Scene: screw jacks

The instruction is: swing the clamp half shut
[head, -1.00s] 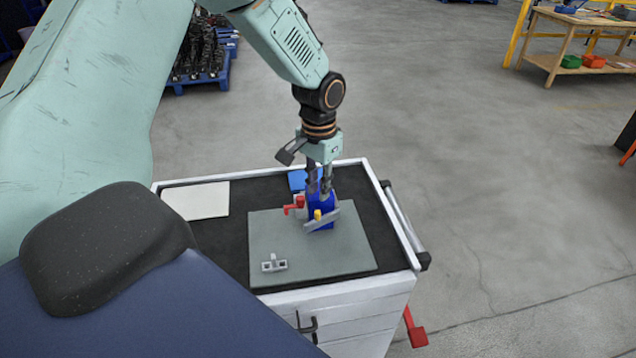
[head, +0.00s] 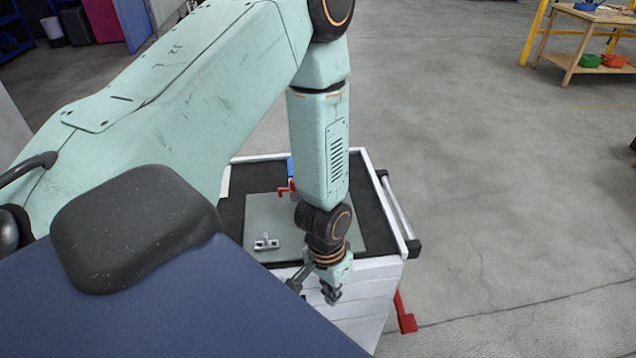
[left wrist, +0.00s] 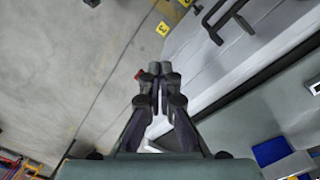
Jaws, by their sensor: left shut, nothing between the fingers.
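My left gripper (head: 331,296) points down in front of the cart's near edge, off the work plate, with its fingers shut and empty. In the left wrist view its fingertips (left wrist: 160,69) are together, over the floor beside the cart. A red part (head: 287,190), which looks like the clamp's handle, shows at the back of the grey plate (head: 265,212), left of my left arm. My arm hides the rest of the clamp and the blue piece by it, so how far the clamp is swung cannot be told. My right gripper is not in view.
A small metal bracket (head: 266,243) sits on the plate's near left. The cart (head: 375,205) has a side rail (head: 398,208) at right and a red pedal (head: 405,316) low down. Open floor lies to the right. A wooden bench (head: 585,45) stands far off.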

